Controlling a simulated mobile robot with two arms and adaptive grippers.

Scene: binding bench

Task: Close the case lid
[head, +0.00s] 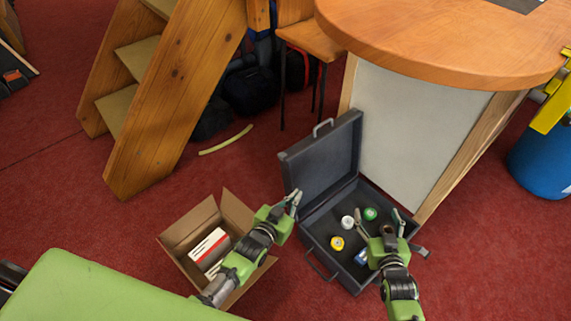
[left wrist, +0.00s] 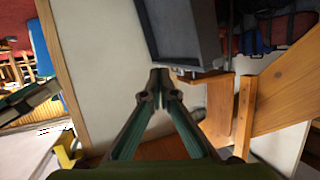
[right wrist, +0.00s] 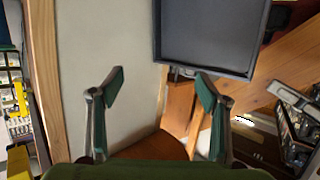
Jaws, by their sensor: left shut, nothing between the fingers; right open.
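A dark grey case (head: 312,226) lies open on the red floor, holding several small round items. Its lid (head: 322,160) stands raised at the back left side. The lid also shows at the top of the left wrist view (left wrist: 190,35) and the right wrist view (right wrist: 210,35). My left gripper (head: 296,198) is shut and empty, near the lid's lower left part in the head view; I cannot tell whether it touches. In the left wrist view its fingertips (left wrist: 158,82) meet just below the lid. My right gripper (head: 379,222) is open and empty above the case's right part.
A cardboard box (head: 178,235) with white and red items stands left of the case. A round wooden counter (head: 450,40) with a pale panel (head: 410,130) is close behind the case. Wooden steps (head: 170,100) stand at the back left. A green surface (head: 90,290) fills the lower left.

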